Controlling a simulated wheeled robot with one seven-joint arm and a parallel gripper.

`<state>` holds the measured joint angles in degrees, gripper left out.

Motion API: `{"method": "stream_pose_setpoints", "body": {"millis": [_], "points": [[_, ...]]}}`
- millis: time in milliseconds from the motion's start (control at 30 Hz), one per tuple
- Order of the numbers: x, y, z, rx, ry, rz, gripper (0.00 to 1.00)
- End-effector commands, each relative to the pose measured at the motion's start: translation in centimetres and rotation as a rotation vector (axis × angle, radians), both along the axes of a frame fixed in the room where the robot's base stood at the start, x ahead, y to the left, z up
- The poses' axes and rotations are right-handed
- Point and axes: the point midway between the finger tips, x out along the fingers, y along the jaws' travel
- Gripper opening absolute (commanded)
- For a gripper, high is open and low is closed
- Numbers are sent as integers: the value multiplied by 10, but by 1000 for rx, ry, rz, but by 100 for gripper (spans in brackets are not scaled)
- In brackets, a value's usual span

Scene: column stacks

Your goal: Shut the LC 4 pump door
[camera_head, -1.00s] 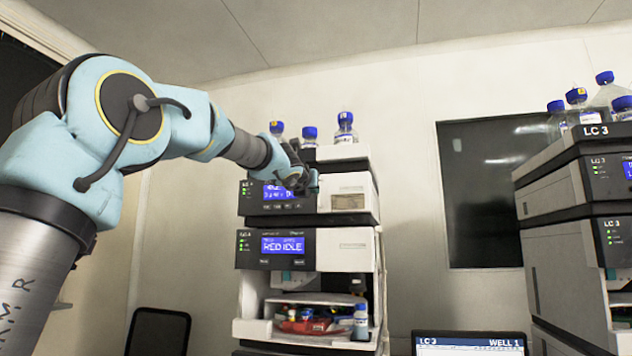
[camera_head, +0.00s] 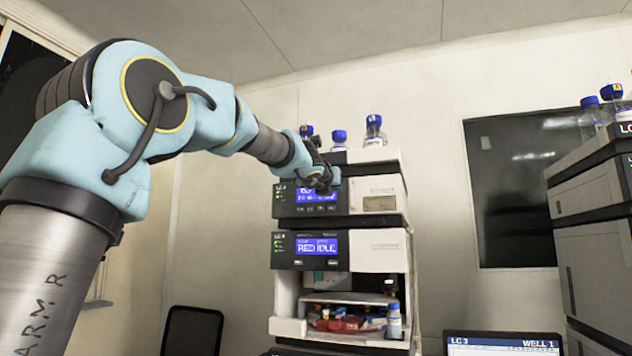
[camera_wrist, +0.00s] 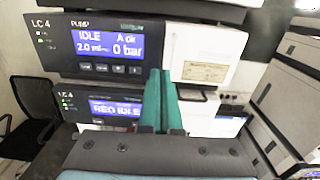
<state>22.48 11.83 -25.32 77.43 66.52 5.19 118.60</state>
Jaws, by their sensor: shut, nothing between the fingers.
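The LC 4 pump (camera_wrist: 95,45) is the upper unit with a lit blue screen reading IDLE, 2.0 ml and 0 bar. Its white pump door (camera_wrist: 207,52) is to the right of the screen, with a small label on it. The door also shows in the head view (camera_head: 385,186). It looks nearly flush with the front, but I cannot tell whether a small gap is left. My gripper (camera_wrist: 161,72) is shut and empty, its green fingers pointing at the pump front by the seam between screen and door. In the head view my gripper (camera_head: 332,180) covers part of the pump; contact is unclear.
A second LC 4 unit (camera_head: 306,247) reading RED IDLE is below, over an open bay with vials and a bottle (camera_head: 394,322). Blue-capped bottles (camera_head: 373,128) stand on top. The LC 3 stack (camera_head: 590,215) is at right, a laptop (camera_head: 502,343) lower right, a chair (camera_head: 190,330) lower left.

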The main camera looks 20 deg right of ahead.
Motion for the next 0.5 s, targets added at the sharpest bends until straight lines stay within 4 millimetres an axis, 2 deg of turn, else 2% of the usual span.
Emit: {"method": "stream_pose_setpoints", "body": {"millis": [500], "points": [[-44, 60, 0, 3, 2, -1, 0]]}}
